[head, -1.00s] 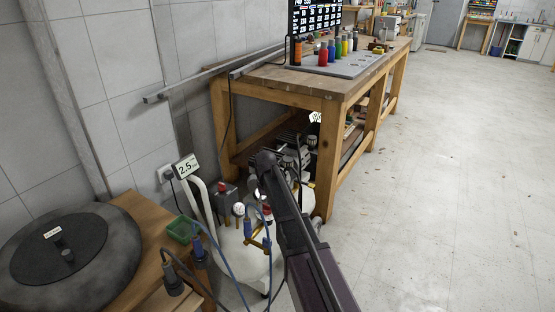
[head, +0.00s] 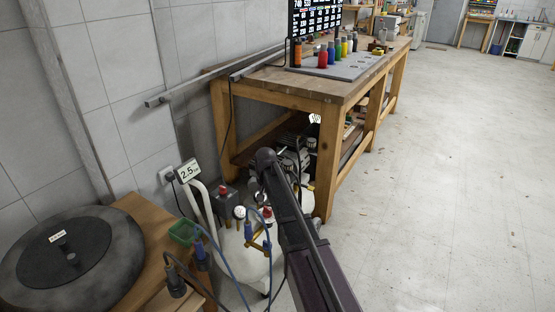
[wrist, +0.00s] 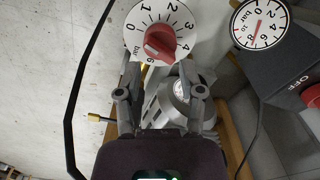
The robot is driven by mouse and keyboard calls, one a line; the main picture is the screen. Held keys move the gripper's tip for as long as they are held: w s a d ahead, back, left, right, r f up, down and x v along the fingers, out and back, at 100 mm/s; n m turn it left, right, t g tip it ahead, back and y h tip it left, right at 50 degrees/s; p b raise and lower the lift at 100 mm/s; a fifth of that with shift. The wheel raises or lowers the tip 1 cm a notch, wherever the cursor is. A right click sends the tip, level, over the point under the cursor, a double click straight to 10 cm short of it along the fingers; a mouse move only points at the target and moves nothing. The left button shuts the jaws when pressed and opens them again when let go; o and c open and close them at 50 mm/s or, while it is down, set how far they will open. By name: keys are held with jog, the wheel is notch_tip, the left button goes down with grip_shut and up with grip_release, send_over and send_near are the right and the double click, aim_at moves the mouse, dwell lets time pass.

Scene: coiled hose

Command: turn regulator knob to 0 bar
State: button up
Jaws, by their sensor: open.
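The red regulator knob (wrist: 160,39) sits on a white round dial (wrist: 178,14) marked in bar, at the top of the wrist view. A pale mark on the knob points to the lower left, toward the "bar" and 6 side. My gripper (wrist: 159,78) is open, its two fingers spread below the knob in the picture.
A pressure gauge (wrist: 260,25) and a dark box with a red switch marked OFF (wrist: 312,95) are right of the knob. In the head view, a 2.5 sign (head: 188,171), blue hoses (head: 222,258), a pale tank (head: 238,262) and a wooden bench (head: 320,105) surround the arm.

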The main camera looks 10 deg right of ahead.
notch_tip(320, 180, up, 11)
jog(key=p, duration=1.1)
jog(key=s+r+m+p, duration=0.1)
jog(key=s+r+p, duration=1.2)
jog(key=shift+s+d+r+m, duration=0.15)
jog(key=shift+d+r+m, duration=0.2)
jog(key=shift+d, duration=0.1)
jog(key=o, duration=0.5)
jog(key=shift+f, duration=0.1)
jog(key=shift+o, duration=0.2)
jog(key=shift+w+f+b, duration=0.2)
jog(key=shift+b, duration=0.1)
jog(key=m+b, duration=0.7)
jog(key=b, duration=0.6)
send_over(267, 208)
notch_tip(267, 208, down, 14)
jog(key=shift+r, duration=0.25)
jog(key=shift+f+n+b, duration=0.15)
jog(key=shift+n+b, duration=0.2)
jog(key=shift+b, duration=0.05)
